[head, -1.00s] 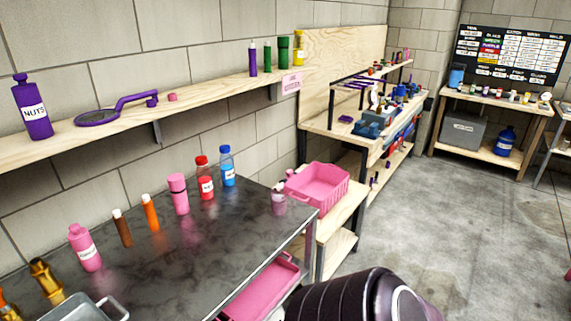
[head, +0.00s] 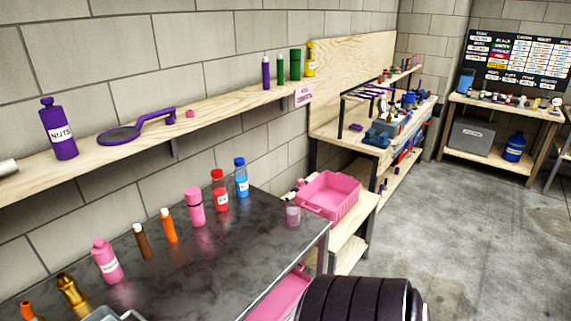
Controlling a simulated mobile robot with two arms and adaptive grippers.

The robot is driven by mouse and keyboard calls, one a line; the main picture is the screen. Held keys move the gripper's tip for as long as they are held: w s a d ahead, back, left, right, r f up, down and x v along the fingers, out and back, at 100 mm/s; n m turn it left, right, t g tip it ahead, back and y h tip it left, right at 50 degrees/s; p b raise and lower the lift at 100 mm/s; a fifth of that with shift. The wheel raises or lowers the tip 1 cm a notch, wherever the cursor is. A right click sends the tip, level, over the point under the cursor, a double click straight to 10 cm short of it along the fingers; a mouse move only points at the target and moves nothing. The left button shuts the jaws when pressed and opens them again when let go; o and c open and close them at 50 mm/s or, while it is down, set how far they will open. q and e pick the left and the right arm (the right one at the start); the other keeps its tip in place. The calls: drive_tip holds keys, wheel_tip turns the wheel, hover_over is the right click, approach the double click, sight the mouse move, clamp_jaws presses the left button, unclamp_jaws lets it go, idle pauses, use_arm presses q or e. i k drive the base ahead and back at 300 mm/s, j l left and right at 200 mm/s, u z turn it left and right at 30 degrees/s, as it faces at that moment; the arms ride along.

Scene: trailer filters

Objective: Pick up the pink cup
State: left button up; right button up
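A small, pale pink, see-through cup (head: 292,216) stands at the far right corner of the dark metal table (head: 225,262). A pink cylinder with a lid (head: 195,207) stands on the same table, left of the red bottle. I cannot tell for sure which of these is the pink cup. A pink bottle with a white label (head: 107,261) stands nearer, at the left. Neither gripper is in view. Only a dark ribbed part of my arm shows at the bottom right.
Red (head: 219,190) and blue (head: 241,177) bottles, orange and brown tubes and gold items share the table. A pink tray (head: 330,197) sits beyond its far end. A wooden shelf (head: 140,147) on the wall overhangs the back. The floor (head: 455,240) at right is clear.

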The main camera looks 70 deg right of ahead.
sight(291, 208)
drive_tip(key=i+j+z, duration=0.1)
drive_tip(key=z, duration=0.3)
drive_tip(key=i+j+z, duration=0.25)
drive_tip(key=z, duration=0.15)
drive_tip(key=i, duration=0.05)
